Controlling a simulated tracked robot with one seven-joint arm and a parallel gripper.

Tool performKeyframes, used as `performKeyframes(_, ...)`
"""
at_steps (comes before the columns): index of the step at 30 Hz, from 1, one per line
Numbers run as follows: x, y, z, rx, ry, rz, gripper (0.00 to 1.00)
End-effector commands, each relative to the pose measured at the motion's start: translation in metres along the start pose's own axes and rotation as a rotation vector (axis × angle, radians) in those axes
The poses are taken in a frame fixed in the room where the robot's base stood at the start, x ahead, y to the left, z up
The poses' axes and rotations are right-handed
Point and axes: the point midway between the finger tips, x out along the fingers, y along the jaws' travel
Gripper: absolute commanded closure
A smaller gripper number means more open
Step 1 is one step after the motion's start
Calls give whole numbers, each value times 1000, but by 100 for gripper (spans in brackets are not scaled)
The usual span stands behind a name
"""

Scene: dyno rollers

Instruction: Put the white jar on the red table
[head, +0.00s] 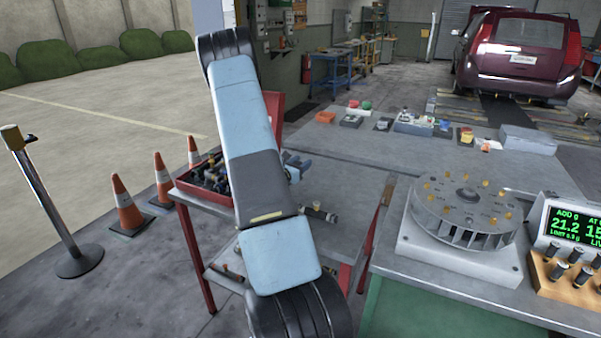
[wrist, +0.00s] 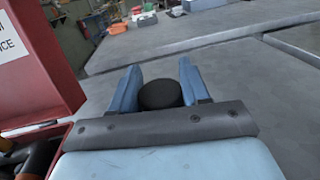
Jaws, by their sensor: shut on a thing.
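My gripper (wrist: 159,70) has its two blue fingers shut on a round thing with a black top (wrist: 160,95) in the wrist view. Only the dark top shows; its body is hidden, so I cannot tell whether it is the white jar. In the head view my arm hides most of the gripper (head: 293,166), and no white jar shows there. The red table (head: 345,188) has red legs and a grey top. My gripper is over this table, beside the red toolbox; the height above the top is unclear.
The open red toolbox (head: 184,187) with dark tools stands on the table's left side. A small dark cylinder (head: 318,213) lies near its front. A green bench with a finned round device (head: 466,208) stands at right. Orange cones (head: 124,206) stand at left.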

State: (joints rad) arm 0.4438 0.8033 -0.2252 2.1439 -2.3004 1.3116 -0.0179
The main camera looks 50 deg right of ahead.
Motion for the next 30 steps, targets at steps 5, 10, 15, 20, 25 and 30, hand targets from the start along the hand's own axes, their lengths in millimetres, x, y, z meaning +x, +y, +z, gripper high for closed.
performKeyframes(5, 4, 4, -7, 0, 0, 0, 85)
performKeyframes(10, 7, 6, -21, -2, 0, 0, 85)
performKeyframes(15, 7, 6, -41, -1, 1, 0, 85)
performKeyframes(20, 7, 6, -42, 1, -1, 1, 85)
performKeyframes(25, 6, 6, -43, 0, -1, 1, 85)
performKeyframes(30, 6, 6, -44, 0, -1, 1, 43)
